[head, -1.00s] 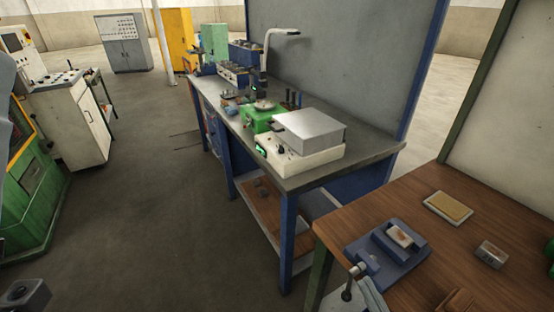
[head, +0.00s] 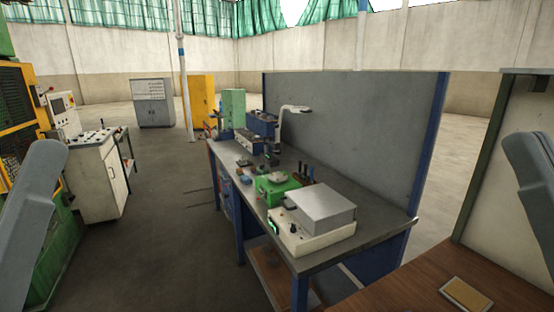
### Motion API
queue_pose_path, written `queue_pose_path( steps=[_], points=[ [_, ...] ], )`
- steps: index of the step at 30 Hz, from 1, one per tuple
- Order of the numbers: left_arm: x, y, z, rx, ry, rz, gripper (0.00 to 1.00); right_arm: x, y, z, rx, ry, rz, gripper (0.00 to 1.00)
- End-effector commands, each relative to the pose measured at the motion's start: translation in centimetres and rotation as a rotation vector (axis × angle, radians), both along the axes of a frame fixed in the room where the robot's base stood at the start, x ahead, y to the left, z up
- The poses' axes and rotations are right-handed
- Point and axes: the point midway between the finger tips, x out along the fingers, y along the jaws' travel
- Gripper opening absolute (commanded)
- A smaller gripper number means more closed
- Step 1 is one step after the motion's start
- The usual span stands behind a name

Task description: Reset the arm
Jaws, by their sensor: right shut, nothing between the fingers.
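A grey link of my right arm (head: 532,180) stands at the right edge, in front of the pale panel and above the wooden table. My right gripper is shut and empty; its fingertips are hard to make out. A grey link of my left arm (head: 32,220) rises at the left edge, in front of the green machine. My left gripper is not in view. Both arm parts are clear of the workbench (head: 325,262) and hold nothing that I can see.
The workbench carries a white device with a grey lid (head: 320,213), a green fixture (head: 277,188) and a lamp arm. A control console (head: 98,170) stands left. The floor between is clear.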

Motion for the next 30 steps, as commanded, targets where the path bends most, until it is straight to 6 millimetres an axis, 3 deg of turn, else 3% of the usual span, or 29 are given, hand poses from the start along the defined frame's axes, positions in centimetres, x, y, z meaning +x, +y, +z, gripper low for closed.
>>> queue_pose_path(
  steps=[1, 5, 18, 21, 24, 30],
  points=[
    [-0.2, 0.0, 4.6, 0.0, -0.008, 0.0, 1.0, 0.0, 0.0, 4.4, 0.002, -0.002, 0.0, 0.0],
    [-0.2, 0.0, 9.7, 0.0, -0.008, 0.0, 1.0, 0.0, -0.1, 9.5, 0.002, -0.001, -0.001, 0.0],
    [-0.1, 0.0, 30.5, 0.0, -0.007, 0.0, 1.0, 0.1, -0.1, 30.3, 0.004, 0.0, -0.001, 0.0],
    [-0.1, 0.0, 34.0, 0.0, -0.007, 0.0, 1.0, 0.1, -0.1, 33.8, 0.004, 0.0, -0.001, 0.0],
    [-0.1, 0.0, 36.0, 0.0, -0.007, 0.0, 1.0, 0.1, -0.1, 35.7, 0.004, 0.0, -0.001, 0.0],
    [-0.1, 0.0, 36.4, 0.0, -0.006, 0.0, 1.0, 0.1, -0.1, 36.2, 0.004, 0.0, -0.001, 0.0]
  ],
)
